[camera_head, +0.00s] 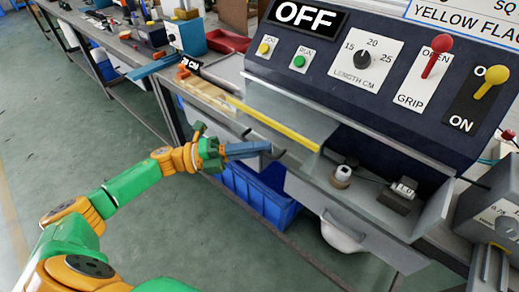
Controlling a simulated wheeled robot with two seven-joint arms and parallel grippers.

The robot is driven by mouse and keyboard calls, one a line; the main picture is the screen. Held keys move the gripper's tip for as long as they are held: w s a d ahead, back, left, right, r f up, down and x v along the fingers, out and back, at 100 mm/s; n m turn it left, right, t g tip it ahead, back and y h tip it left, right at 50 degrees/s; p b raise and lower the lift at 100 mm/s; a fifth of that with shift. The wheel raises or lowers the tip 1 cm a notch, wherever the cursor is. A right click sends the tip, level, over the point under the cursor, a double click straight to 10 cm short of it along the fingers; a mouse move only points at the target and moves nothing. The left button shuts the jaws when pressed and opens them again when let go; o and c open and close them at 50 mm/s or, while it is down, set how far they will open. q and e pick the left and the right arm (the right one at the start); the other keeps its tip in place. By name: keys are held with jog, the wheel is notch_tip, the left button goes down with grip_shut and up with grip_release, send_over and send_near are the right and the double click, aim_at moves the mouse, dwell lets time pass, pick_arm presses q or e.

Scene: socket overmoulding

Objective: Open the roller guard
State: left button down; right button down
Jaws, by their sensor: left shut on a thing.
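The roller guard (293,119) appears as a clear pane with a yellow strip (272,122) along it, on the front of the machine below the control panel. My left gripper (268,148) reaches in from the left, with its blue-grey fingers at the front edge below the yellow strip. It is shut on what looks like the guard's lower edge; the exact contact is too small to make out. My right gripper is not in view.
The dark control panel (330,55) carries an OFF sign, buttons, a length dial (362,59) and red (436,55) and yellow (491,82) levers. A small roller (342,175) and a dark block (401,194) sit below it. A blue crate (262,194) stands under the bench.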

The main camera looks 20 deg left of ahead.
pick_arm(q)
jog(key=c, duration=0.9)
grip_release()
jog(key=b+v, duration=0.2)
jog(key=v, duration=0.5)
